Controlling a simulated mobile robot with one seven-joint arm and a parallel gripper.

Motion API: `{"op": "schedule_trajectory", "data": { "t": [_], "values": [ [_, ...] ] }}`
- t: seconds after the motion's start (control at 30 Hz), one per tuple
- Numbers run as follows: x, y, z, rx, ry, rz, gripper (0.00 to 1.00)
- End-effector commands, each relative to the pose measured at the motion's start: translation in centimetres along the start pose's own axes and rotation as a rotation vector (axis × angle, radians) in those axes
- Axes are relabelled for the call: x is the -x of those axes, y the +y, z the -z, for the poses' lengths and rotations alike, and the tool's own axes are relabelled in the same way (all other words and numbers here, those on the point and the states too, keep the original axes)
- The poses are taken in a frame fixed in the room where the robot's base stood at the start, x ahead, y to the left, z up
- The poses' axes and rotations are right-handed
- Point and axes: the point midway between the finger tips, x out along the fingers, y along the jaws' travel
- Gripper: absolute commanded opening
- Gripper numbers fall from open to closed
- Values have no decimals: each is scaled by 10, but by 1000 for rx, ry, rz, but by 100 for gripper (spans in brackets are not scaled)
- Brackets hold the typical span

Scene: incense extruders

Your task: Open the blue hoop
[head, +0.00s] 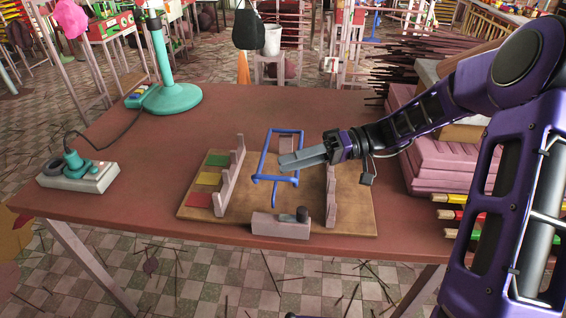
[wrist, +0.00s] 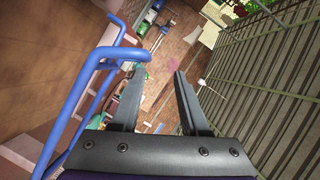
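The blue hoop (head: 264,155) is a rectangular frame of thin rod above the wooden board, with a short rod end pointing down at its near side. My gripper (head: 282,161) comes in from the right, and its grey fingers cross in front of the hoop's right bar in the head view. In the wrist view the hoop (wrist: 75,105) lies to the left of my gripper (wrist: 158,71), with one bar end near the left fingertip. The fingers are apart, with nothing visible between them. I cannot tell whether the left finger touches the hoop.
The board (head: 240,215) carries two grey notched racks (head: 231,175) and a grey block with a dark knob (head: 281,225). Green, yellow and red patches lie at left. Pink stacked slabs (head: 440,165) are at right.

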Motion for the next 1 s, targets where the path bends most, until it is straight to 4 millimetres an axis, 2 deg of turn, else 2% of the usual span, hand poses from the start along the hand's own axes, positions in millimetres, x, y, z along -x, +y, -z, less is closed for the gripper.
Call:
{"op": "schedule_trajectory", "data": {
  "t": [1.0],
  "values": [
    [72, -2, 0, 0, 1, -1, 45]
  ]
}}
